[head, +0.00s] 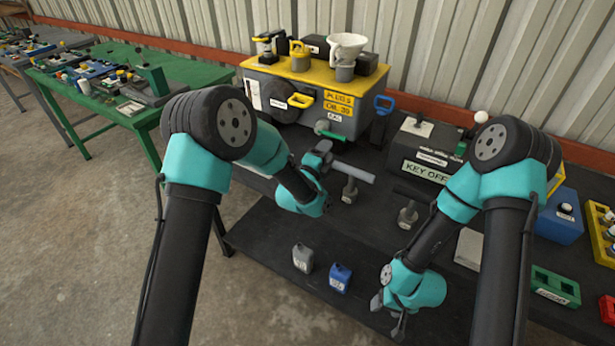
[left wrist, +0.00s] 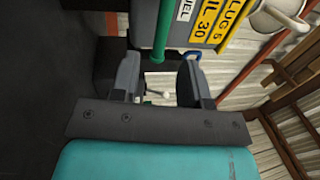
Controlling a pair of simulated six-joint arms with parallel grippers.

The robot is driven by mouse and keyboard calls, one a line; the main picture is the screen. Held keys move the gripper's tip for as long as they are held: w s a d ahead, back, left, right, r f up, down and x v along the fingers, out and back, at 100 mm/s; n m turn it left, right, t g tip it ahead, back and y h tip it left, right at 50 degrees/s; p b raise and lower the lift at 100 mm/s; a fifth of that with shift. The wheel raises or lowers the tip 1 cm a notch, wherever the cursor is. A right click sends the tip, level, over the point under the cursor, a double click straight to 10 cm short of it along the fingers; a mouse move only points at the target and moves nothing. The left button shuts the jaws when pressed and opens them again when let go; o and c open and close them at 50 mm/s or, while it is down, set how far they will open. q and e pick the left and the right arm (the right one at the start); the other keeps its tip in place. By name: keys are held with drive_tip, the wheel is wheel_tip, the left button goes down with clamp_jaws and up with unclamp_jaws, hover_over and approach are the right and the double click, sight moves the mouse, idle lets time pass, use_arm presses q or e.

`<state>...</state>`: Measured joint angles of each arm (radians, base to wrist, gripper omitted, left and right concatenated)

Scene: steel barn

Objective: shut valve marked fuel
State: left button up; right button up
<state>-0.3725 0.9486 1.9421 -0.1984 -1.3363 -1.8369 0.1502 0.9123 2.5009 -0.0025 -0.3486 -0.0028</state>
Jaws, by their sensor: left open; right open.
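The fuel valve's green lever (head: 328,131) sticks out low on the front of the grey and yellow engine box (head: 352,122), under a small white label. In the left wrist view the green lever (left wrist: 163,28) runs beside a label whose visible letters read "UEL". My left gripper (head: 324,154) is open just below the lever. In the left wrist view the lever's end lies near the gap between the fingers of my left gripper (left wrist: 158,80); I cannot tell if they touch it. My right gripper (head: 388,312) is open and empty, low over the black bench, away from the valve.
A dark "KEY OFF" box (head: 426,150) stands right of the engine box. Grey T-shaped tools (head: 408,216) stand on the black bench. A grey can (head: 303,258) and a blue can (head: 340,277) stand near its front. A green table (head: 195,70) is behind left.

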sight(331, 134)
use_arm(q)
drive_tip(key=v, duration=1.1)
drive_tip(key=shift+s, duration=0.1)
drive_tip(key=x, duration=1.4)
drive_tip(key=shift+w+d, duration=0.2)
drive_tip(key=shift+w, duration=0.15)
drive_tip(key=shift+s+a, duration=0.1)
